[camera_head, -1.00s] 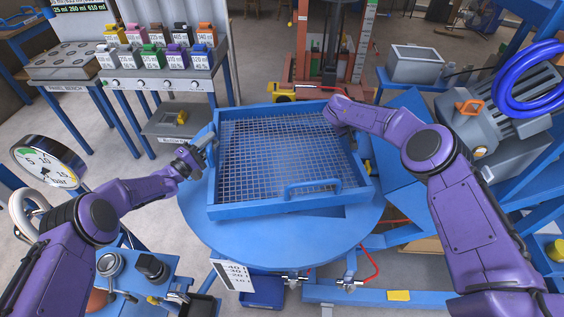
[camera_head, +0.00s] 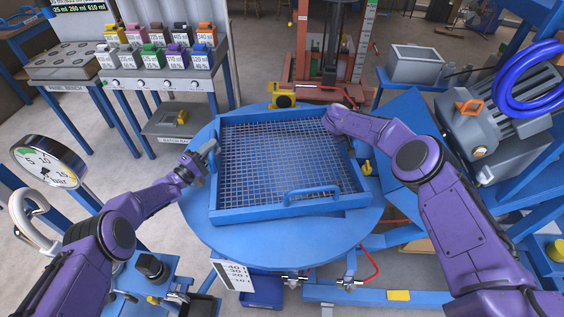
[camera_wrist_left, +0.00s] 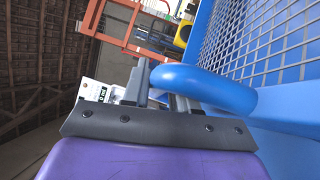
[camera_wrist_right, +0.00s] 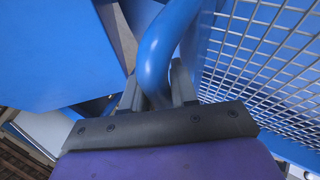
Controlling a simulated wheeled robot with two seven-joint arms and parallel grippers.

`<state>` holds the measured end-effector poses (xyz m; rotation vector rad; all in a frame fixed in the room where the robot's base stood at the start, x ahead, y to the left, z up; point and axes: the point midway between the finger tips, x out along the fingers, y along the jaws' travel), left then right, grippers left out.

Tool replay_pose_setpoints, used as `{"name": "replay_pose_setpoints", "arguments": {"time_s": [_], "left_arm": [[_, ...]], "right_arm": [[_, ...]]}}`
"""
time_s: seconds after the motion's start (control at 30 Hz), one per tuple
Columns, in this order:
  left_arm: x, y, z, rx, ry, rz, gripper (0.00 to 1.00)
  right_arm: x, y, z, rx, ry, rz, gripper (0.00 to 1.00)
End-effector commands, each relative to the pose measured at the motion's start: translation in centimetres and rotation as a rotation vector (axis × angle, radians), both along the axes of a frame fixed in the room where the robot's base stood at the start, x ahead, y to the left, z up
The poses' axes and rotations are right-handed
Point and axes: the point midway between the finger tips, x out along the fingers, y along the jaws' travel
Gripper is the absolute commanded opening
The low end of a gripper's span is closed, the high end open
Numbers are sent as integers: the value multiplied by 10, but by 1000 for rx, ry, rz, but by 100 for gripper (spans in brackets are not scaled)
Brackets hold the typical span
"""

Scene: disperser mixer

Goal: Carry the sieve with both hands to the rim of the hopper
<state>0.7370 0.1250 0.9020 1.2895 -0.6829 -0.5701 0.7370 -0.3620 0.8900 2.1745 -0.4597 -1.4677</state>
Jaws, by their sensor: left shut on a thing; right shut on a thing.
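The sieve (camera_head: 345,205) is a blue square frame with a wire mesh, over a round blue top (camera_head: 230,240) that I take for the hopper. In the head view I cannot tell whether it touches that top. My left gripper (camera_head: 207,155) is at the sieve's left side, and in the left wrist view the fingers (camera_wrist_left: 160,88) are shut on a blue loop handle (camera_wrist_left: 205,85). My right gripper (camera_wrist_right: 155,88) is shut on another blue handle (camera_wrist_right: 160,50); in the head view the right hand hides it. A third handle (camera_head: 312,192) on the near side is free.
A bench of coloured, labelled containers (camera_head: 160,50) stands at the back left. A pressure gauge (camera_head: 48,162) is at the left. A grey motor (camera_head: 500,110) with a blue hose (camera_head: 545,78) stands at the right. A red-orange lift frame (camera_head: 300,60) is behind the sieve.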

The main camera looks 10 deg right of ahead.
Motion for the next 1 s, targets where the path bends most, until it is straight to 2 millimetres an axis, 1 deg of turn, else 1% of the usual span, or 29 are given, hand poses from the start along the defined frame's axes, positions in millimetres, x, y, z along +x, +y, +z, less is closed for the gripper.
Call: {"name": "replay_pose_setpoints", "arguments": {"time_s": [0.03, 0.17, 0.2, 0.23, 0.27, 0.77, 0.87, 1.0], "left_arm": [[2, 1, 3, -4, -7, 2, 0], [2, 1, -2, -4, -6, 2, 0], [1, 1, -6, 1, 0, 1, 40], [1, 1, -6, 1, 1, 2, 50], [1, 1, -6, 1, 1, 2, 53], [0, 2, -6, 1, 2, 0, 53], [-5, 7, -7, 2, 2, -1, 53], [-20, 24, -10, 1, 5, 2, 53]], "right_arm": [[2, -2, 2, -2, -7, -4, 0], [2, -2, -1, -2, -8, -3, 0], [0, -1, -4, 1, -3, -3, 41], [0, -1, -5, 1, -2, -3, 51], [0, -1, -5, 0, -2, -3, 53], [0, 0, -5, 0, -1, -1, 53], [0, 0, -5, 0, -1, -1, 53], [0, 0, -5, 0, 0, 0, 53]]}}
